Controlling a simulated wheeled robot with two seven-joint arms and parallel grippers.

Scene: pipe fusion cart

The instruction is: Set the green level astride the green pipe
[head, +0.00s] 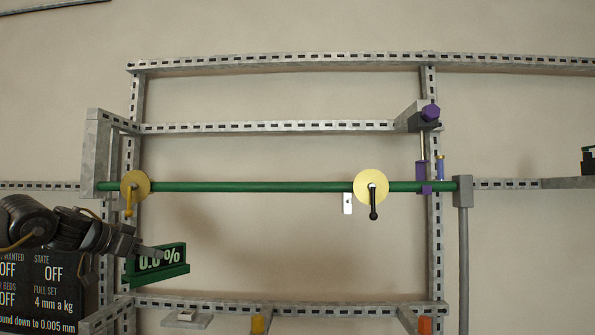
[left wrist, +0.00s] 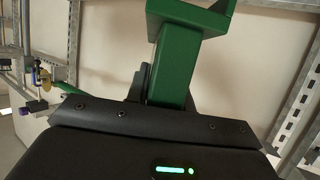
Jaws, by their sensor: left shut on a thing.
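The green level (head: 158,265) has a display reading 0.0 % and shows in the head view at lower left, below the pipe. My left gripper (head: 143,252) is shut on the level and holds it in the air. In the left wrist view the green level (left wrist: 176,72) stands up between the fingers, its far end cut by the top edge. The green pipe (head: 265,187) runs level across the frame, above and apart from the level. My right gripper is in neither view.
Two yellow discs with handles, a left one (head: 134,184) and a right one (head: 371,186), sit on the pipe. A purple clamp (head: 423,175) is near its right end. A dark sign (head: 45,290) stands at lower left. The pipe between the discs is clear.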

